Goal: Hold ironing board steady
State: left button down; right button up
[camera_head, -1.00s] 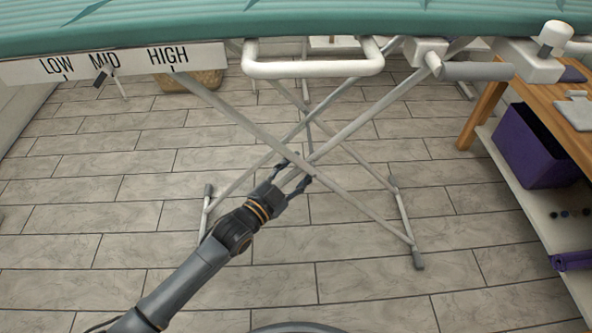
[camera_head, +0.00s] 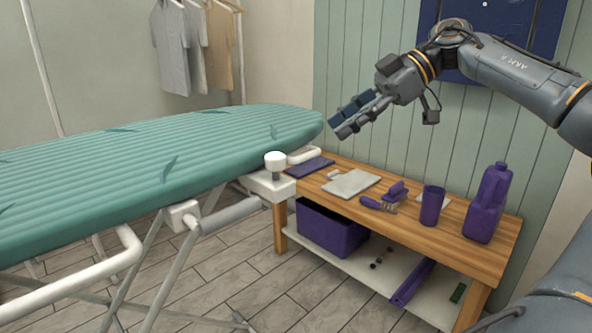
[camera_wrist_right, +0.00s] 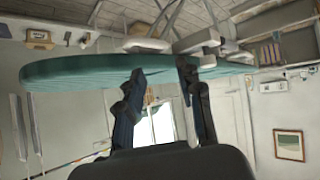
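The ironing board (camera_head: 110,165) has a teal padded top with leaf shapes. It fills the left of the head view, its rounded end towards the back right. A white bracket with a knob (camera_head: 275,162) and a grey handle (camera_head: 230,216) show under its near edge. My right gripper (camera_head: 358,113) is in the air beyond and above the rounded end, apart from the board. Its fingers are spread with nothing between them. In the right wrist view the board (camera_wrist_right: 75,70) lies behind the spread fingers (camera_wrist_right: 162,70). My left gripper is out of view.
A wooden table (camera_head: 385,222) right of the board holds a purple jug (camera_head: 488,205), a purple cup (camera_head: 432,205), a brush (camera_head: 380,203) and a grey cloth (camera_head: 351,183). A purple bin (camera_head: 330,228) is on its lower shelf. Shirts (camera_head: 190,50) hang behind.

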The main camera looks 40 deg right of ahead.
jog(key=w+a+f+n+y, duration=0.1)
jog(key=w+a+n+y, duration=0.35)
jog(key=n, duration=0.85)
jog(key=s+d+f+n+t+y, duration=0.1)
jog(key=s+d+f+n+t, duration=0.3)
jog(key=s+d+f+t, duration=0.4)
jog(key=w+a+r+g, duration=0.1)
jog(key=w+a, duration=0.6)
jog(key=shift+w+r, duration=0.3)
jog(key=shift+r, duration=0.05)
grip_shut()
